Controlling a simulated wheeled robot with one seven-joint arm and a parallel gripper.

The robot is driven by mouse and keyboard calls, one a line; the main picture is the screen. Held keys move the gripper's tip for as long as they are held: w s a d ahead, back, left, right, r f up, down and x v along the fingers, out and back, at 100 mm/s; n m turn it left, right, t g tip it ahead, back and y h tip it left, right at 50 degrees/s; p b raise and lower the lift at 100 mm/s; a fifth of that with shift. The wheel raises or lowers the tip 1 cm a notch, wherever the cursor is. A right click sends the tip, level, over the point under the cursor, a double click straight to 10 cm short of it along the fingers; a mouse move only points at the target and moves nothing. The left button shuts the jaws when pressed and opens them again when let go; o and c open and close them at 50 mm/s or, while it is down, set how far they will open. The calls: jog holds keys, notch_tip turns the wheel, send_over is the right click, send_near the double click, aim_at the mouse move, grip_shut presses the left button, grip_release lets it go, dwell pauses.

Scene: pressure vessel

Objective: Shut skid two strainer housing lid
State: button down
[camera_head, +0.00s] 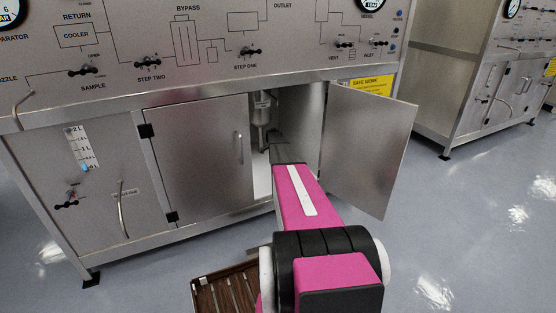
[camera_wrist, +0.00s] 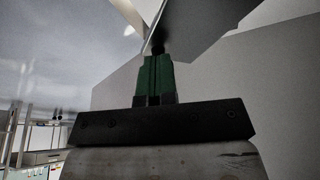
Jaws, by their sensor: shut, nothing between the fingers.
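In the head view, a metal strainer-like housing (camera_head: 262,110) hangs inside the open cabinet under the panel. Its lid is too small and shaded to make out. My arm reaches into the cabinet opening, and its dark end is just below and right of the housing. In the wrist view my gripper (camera_wrist: 154,62) has its green fingers together and empty. Their tips are close to a dark piece at the lower edge of a grey panel (camera_wrist: 210,28). I cannot tell whether they touch it, or whether that panel is the lid.
The right cabinet door (camera_head: 365,150) stands swung open beside my arm. The left door (camera_head: 198,155) is shut, with a vertical handle. A brown slatted tray (camera_head: 227,290) lies low in front. Another skid (camera_head: 470,75) stands at the right, with clear floor between.

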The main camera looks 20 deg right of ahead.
jog(key=d+n, duration=0.1)
jog(key=n, duration=0.1)
jog(key=w+d+n+t, duration=0.1)
jog(key=d+n, duration=0.1)
jog(key=shift+d+n, duration=0.2)
jog(key=shift+n, duration=0.1)
jog(key=shift+w+d+n+t, duration=0.65)
jog(key=shift+d+n, duration=0.15)
jog(key=shift+n, duration=0.4)
jog(key=shift+w+d, duration=0.2)
jog(key=shift+d, duration=0.05)
